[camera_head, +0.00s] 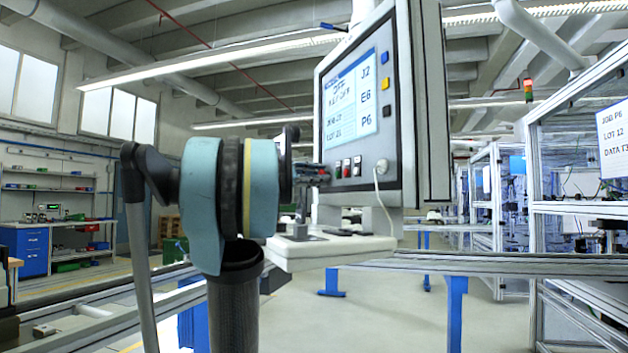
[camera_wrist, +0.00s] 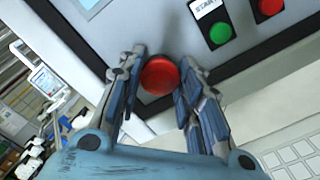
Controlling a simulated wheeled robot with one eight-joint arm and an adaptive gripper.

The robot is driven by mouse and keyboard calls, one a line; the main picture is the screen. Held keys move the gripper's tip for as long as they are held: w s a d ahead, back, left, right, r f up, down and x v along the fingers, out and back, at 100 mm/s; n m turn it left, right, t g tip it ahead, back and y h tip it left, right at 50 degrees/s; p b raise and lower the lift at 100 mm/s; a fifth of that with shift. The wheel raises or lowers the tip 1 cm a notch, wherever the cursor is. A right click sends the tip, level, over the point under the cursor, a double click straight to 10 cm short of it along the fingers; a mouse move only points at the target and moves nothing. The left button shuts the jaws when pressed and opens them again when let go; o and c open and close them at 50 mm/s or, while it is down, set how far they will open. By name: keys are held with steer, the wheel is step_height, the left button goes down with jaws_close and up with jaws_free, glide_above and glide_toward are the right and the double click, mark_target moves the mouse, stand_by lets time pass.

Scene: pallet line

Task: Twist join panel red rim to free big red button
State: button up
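The big red button (camera_wrist: 160,76) is a round red knob on the grey face of the join panel (camera_wrist: 245,52). My gripper (camera_wrist: 161,68) has one finger on each side of it in the wrist view, both fingers close against its edge and leaning inward. Any gap at the rim is too small to make out.
A green button (camera_wrist: 219,33) under a START label and another red button (camera_wrist: 270,6) sit right of my fingers. A keyboard (camera_wrist: 292,160) lies below. In the head view, a white shelf (camera_head: 330,250) juts out under the panel, with a metal rail alongside.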

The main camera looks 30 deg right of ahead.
steer(key=o, duration=0.4)
steer(key=shift+w+a, duration=0.3)
steer(key=shift+a, duration=1.7)
steer(key=shift+w+a, duration=0.25)
steer(key=shift+a, duration=1.7)
steer(key=shift+w+a, duration=0.3)
steer(key=shift+a, duration=1.7)
